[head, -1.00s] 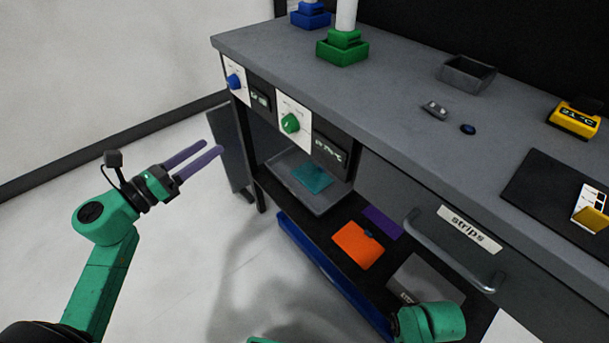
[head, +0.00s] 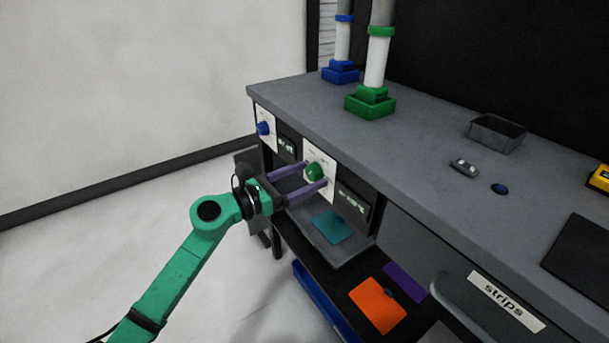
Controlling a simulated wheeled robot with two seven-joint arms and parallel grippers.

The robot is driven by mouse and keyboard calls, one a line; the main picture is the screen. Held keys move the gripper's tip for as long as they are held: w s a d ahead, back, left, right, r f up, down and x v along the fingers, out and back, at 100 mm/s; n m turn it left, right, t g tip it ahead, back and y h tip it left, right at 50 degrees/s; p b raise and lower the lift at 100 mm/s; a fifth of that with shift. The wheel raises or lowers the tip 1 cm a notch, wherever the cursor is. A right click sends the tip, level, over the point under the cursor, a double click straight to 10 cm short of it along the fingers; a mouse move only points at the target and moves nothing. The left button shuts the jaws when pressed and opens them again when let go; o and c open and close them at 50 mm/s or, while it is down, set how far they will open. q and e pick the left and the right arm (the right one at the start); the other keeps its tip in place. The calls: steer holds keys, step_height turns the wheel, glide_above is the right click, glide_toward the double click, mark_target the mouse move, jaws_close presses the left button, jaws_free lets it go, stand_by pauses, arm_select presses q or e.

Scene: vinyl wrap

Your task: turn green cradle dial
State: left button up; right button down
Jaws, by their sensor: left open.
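The green cradle dial (head: 314,173) sits on a white panel (head: 322,159) on the bench's front face. My left gripper (head: 314,178) is open, with its two purple fingers pointing at the panel. The fingertips are on either side of the green dial, one towards its upper left and one towards its lower right. I cannot tell whether they touch it. The green cradle (head: 370,105) stands on the bench top above, with a white tube (head: 376,62) upright in it. My right gripper is not in view.
A blue dial (head: 264,128) is on a panel to the left, with a blue cradle (head: 341,72) above. A dark display (head: 354,203) is right of the green dial. The drawer handle (head: 446,292) sticks out at right.

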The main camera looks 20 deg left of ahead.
arm_select(q)
steer(key=shift+c, duration=0.4)
jaws_close()
